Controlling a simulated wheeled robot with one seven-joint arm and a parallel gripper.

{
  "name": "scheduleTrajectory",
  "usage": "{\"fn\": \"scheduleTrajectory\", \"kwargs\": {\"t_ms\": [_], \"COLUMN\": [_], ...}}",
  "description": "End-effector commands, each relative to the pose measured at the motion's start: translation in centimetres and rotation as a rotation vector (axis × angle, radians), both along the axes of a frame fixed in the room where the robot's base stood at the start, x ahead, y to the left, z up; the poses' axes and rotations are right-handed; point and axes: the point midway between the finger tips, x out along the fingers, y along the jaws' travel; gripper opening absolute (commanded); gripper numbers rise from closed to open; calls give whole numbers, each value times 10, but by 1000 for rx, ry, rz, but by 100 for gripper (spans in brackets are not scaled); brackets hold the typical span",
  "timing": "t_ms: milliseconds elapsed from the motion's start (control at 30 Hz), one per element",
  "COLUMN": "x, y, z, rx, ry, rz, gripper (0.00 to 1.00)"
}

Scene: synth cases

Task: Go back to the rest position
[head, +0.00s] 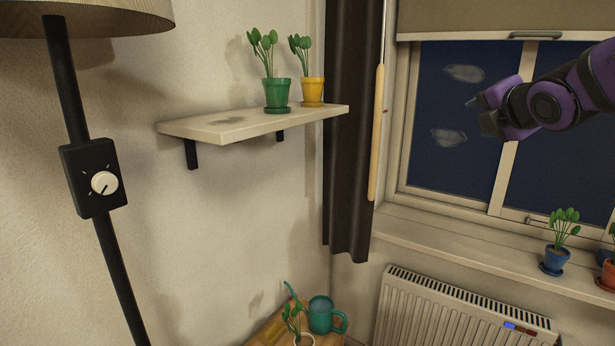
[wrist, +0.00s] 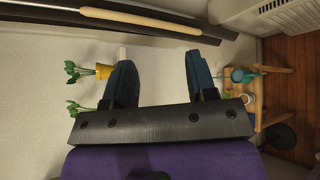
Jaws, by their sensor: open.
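My gripper (head: 479,112) is held up in front of the window at the upper right of the head view, at the end of my purple and black arm. In the wrist view my gripper (wrist: 160,62) shows two dark blue-grey fingers spread wide apart. It is open and nothing is between the fingers. Bare wall shows behind the gap. No mark of a rest position shows in either view.
A wall shelf (head: 235,125) holds a green pot (head: 277,94) and a yellow pot (head: 313,90) with plants. A floor lamp (head: 92,178) stands left. A blue pot (head: 555,261) stands on the sill above the radiator (head: 450,311). A teal watering can (head: 321,315) stands low on a wooden table.

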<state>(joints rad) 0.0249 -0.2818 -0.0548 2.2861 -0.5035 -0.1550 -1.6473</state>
Motion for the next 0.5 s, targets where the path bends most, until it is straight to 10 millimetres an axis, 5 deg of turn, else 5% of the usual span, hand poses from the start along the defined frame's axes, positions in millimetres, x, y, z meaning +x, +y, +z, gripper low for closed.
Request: {"fn": "scheduleTrajectory", "kwargs": {"t_ms": [500], "x": [-171], "y": [3], "z": [-64], "rx": [1153], "ry": [362], "rz": [-810], "gripper": [52]}}
